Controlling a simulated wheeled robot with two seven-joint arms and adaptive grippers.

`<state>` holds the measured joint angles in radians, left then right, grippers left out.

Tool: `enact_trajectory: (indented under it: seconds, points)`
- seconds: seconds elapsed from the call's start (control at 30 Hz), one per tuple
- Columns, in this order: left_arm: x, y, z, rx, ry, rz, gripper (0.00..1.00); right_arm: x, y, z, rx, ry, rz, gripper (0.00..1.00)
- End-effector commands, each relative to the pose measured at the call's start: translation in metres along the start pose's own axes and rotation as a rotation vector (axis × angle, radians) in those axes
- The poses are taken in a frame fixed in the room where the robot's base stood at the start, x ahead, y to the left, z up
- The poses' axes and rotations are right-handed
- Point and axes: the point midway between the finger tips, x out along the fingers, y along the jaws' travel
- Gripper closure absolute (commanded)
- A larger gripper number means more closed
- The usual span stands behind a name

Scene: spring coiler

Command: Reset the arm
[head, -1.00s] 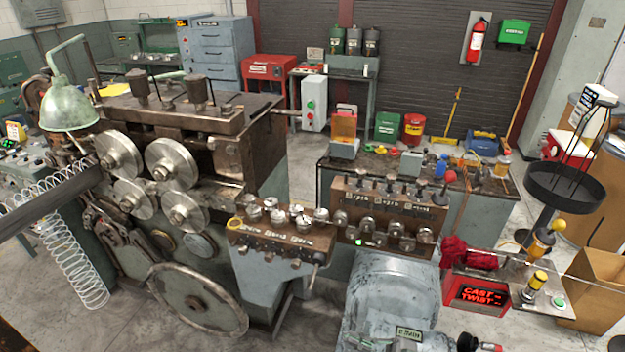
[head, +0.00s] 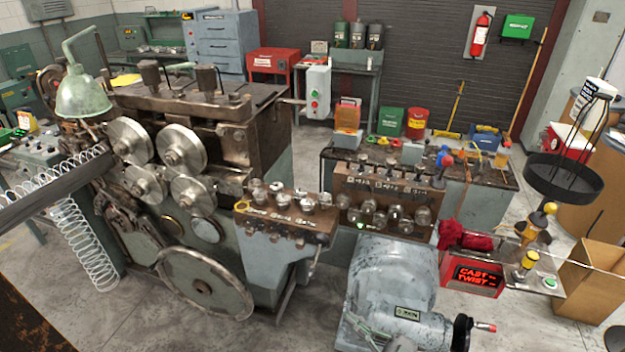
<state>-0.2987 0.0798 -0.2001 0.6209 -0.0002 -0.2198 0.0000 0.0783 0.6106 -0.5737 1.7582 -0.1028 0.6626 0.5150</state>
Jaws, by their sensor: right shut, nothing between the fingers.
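My left gripper is not in view. The spring coiler (head: 235,140) fills the left half, with several shiny rollers and a large wheel (head: 205,285) low on its front. A coiled spring (head: 85,245) hangs at its left.
A black handwheel with a red-tipped handle (head: 484,327) is at the lower right. A red-lit display box (head: 475,275) stands beyond it, near a black wire-framed tray (head: 563,180) and a cardboard box (head: 590,280). A workbench (head: 490,205) stands behind. Some concrete floor (head: 285,325) is clear.

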Motion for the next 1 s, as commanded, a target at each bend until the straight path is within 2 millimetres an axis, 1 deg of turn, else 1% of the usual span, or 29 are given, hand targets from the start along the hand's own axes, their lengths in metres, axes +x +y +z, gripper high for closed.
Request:
enact_trajectory:
  seconds: [0.1,0.17,0.27,0.37,0.47,0.5,0.57,0.6,0.67,0.7,0.8,0.9,1.0]
  points:
    - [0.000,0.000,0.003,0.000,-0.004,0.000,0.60,-0.004,0.013,0.015,-0.003,-0.086,0.119,1.00]
    - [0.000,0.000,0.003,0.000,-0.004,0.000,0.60,-0.011,0.022,0.025,-0.005,-0.148,0.192,1.00]
    - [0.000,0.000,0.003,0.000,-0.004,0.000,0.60,-0.031,0.038,0.045,0.002,-0.282,0.334,1.00]
    - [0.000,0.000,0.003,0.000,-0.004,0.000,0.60,-0.064,0.050,0.066,0.017,-0.435,0.467,1.00]
    - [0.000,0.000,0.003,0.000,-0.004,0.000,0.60,-0.107,0.055,0.083,0.046,-0.600,0.587,1.00]
    - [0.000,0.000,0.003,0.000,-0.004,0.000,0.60,-0.126,0.054,0.089,0.063,-0.668,0.631,1.00]
    - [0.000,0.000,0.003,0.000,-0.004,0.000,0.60,-0.157,0.050,0.097,0.091,-0.772,0.691,1.00]
    - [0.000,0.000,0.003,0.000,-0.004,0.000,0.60,-0.179,0.045,0.101,0.111,-0.844,0.727,1.00]
    - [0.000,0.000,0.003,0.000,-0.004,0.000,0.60,-0.213,0.035,0.105,0.147,-0.952,0.777,1.00]
    - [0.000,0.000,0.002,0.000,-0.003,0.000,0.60,-0.235,0.026,0.106,0.175,-1.024,0.807,1.00]
    - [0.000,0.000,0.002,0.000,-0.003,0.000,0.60,-0.285,0.001,0.105,0.240,-1.183,0.859,1.00]
    - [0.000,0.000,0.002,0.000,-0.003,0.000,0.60,-0.322,-0.023,0.101,0.299,-1.304,0.888,1.00]
    - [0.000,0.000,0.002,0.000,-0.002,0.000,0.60,-0.350,-0.045,0.095,0.349,-1.400,0.905,1.00]
